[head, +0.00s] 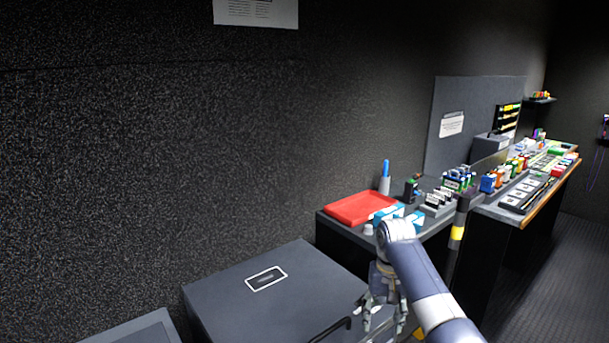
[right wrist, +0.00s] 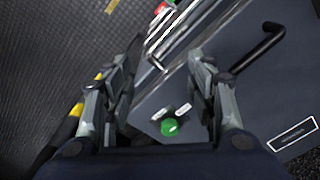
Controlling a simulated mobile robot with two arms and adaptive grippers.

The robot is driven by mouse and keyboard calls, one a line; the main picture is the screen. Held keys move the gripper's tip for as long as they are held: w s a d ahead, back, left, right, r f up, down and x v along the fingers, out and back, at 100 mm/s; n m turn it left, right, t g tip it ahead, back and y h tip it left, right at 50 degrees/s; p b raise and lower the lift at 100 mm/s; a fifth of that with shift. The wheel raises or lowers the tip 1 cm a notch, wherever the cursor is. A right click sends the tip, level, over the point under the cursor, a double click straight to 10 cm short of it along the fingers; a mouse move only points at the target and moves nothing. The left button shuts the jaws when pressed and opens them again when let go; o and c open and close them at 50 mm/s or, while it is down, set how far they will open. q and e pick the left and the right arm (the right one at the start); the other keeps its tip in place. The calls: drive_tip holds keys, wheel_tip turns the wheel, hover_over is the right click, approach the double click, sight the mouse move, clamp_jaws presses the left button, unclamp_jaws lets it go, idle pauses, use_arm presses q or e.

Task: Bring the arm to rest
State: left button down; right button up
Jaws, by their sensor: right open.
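My right gripper (head: 381,308) hangs fingers down at the right end of the dark grey case, in front of the counter. In the right wrist view the right gripper (right wrist: 165,75) is open, with nothing between its fingers. Below it there show a green round knob (right wrist: 169,127) and the grey surface of the case. My right arm reaches in from the lower right in the head view. My left gripper does not show.
The dark grey case (head: 225,290) has a black handle (head: 333,328). A red tray (head: 360,207) lies on the counter behind, near blue-and-white boxes (head: 388,215). A black post with a yellow band (head: 458,232) stands right of my arm. Bare floor (head: 540,260) lies at right.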

drive_tip(key=s+a+f+n+t, duration=0.1)
drive_tip(key=s+f+n+t, duration=0.1)
drive_tip(key=s+f, duration=1.45)
drive_tip(key=s+d+r+n+t, duration=0.1)
drive_tip(key=s+r, duration=0.1)
drive_tip(key=s, duration=1)
drive_tip(key=s+d+r, duration=0.2)
drive_tip(key=s+r, duration=0.1)
drive_tip(key=s, duration=0.9)
wheel_tip(320, 180, down, 25)
drive_tip(key=s+g, duration=0.1)
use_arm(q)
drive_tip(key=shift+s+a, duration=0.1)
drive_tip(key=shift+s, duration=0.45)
use_arm(e)
drive_tip(key=s+d+f+g, duration=0.1)
drive_tip(key=s+d+f, duration=0.1)
drive_tip(key=s+f, duration=1.5)
drive_tip(key=shift+s+d+f, duration=0.15)
drive_tip(key=shift+s+d, duration=0.15)
drive_tip(key=shift+d, duration=0.1)
